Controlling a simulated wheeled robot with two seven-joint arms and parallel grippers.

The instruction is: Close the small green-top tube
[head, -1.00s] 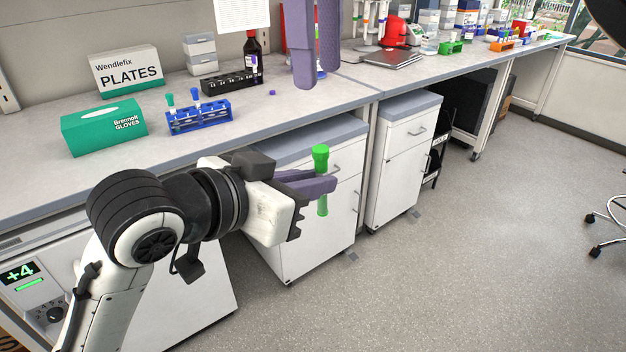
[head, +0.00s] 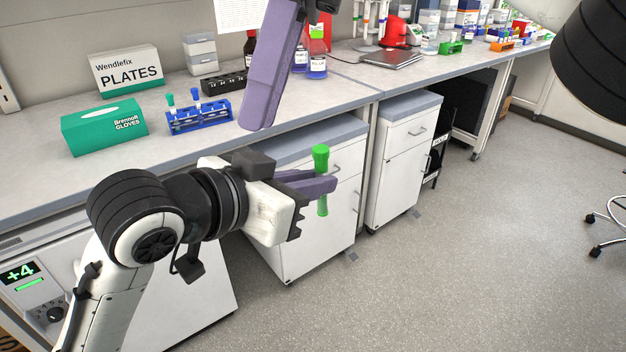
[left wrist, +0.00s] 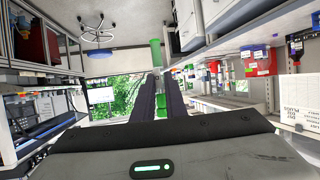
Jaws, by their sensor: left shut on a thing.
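A small green-top tube (head: 321,158) is held upright over the floor in front of the bench. Its green cap stands above the fingers and its green lower end shows below them. My left gripper (head: 318,186) is shut on its middle, which the fingers hide. In the left wrist view the green cap (left wrist: 156,52) rises between the fingertips. I cannot tell how firmly the cap sits. My right gripper (head: 265,100) hangs above and left of the tube, pointing down, apart from it. Its purple fingers overlap, so their opening is unclear.
Blue-filled bottles (head: 317,66) stand behind my right gripper. White cabinets (head: 300,250) stand below.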

